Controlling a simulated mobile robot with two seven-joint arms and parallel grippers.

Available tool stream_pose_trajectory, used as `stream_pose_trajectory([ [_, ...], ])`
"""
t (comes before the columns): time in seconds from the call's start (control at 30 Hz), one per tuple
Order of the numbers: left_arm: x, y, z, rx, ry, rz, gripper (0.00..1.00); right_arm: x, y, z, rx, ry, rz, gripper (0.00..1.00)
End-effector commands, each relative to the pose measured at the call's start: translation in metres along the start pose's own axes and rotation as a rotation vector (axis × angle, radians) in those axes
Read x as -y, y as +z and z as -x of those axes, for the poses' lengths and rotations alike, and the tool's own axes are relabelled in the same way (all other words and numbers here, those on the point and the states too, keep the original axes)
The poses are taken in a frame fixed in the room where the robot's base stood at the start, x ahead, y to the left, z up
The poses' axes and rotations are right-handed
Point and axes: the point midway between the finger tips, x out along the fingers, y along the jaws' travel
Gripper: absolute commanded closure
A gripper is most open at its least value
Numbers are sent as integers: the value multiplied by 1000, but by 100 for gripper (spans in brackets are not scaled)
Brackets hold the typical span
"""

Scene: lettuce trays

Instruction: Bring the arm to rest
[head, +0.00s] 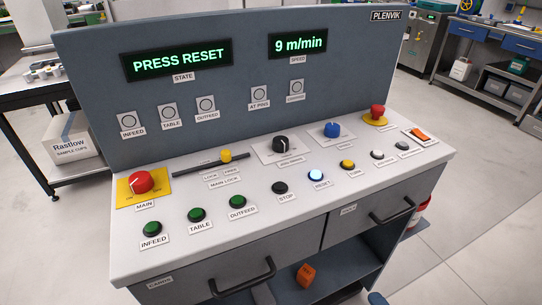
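Neither of my grippers shows in the head view, so their state is hidden. In front of me stands a grey control console (270,110) with a pale sloping desk. Its state display (177,60) reads "PRESS RESET" and its speed display (297,43) reads "9 m/min". The reset button (315,175) glows pale blue. The green infeed (152,229), table (197,215) and outfeed (237,201) buttons line the front left. The black stop button (280,187) is right of them. No hand or arm touches the controls.
The red main switch (141,182), yellow lock slider (226,155) and red mushroom button (377,112) stand up from the desk. Drawer handles (243,278) jut out in front. An orange object (306,276) sits on the shelf below.

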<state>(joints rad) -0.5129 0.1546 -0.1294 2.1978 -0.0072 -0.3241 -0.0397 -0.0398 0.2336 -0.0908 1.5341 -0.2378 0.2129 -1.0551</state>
Motion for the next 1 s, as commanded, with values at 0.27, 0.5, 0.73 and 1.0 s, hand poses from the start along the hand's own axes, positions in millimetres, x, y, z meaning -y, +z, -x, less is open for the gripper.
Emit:
stream_pose_trajectory([
  [0.27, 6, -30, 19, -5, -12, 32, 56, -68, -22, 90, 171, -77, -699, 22],
  [0.5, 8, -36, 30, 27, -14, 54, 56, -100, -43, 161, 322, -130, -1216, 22],
  [0.73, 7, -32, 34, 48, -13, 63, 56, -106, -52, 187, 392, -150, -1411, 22],
  [1.0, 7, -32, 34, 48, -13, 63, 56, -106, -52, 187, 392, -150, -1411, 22],
])
